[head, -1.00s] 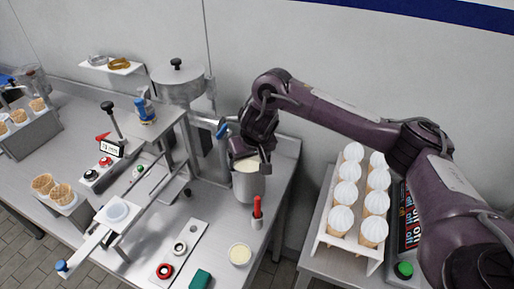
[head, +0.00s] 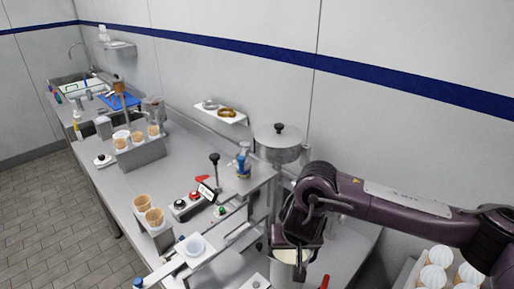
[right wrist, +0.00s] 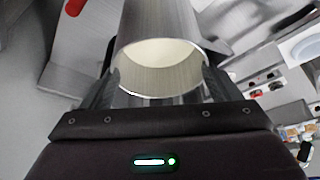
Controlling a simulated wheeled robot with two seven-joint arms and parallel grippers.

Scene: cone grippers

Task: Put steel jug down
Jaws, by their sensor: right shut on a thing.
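The steel jug (head: 290,273) holds pale cream-coloured contents and is partly cut off by the lower edge of the head view. My right gripper (head: 299,243) is at its rim from above and behind. In the right wrist view my right gripper (right wrist: 163,88) is shut on the jug (right wrist: 157,22), with one dark finger on each side of it. The jug's base is hidden, so I cannot tell whether it touches the counter. My left gripper is not in view.
A steel machine with a lidded hopper (head: 281,140) stands left of the jug. A cone rack (head: 140,150) and a two-cone holder (head: 155,222) are farther left. White-topped cones (head: 436,270) stand at lower right. A red-handled tool (head: 324,282) is close by the jug.

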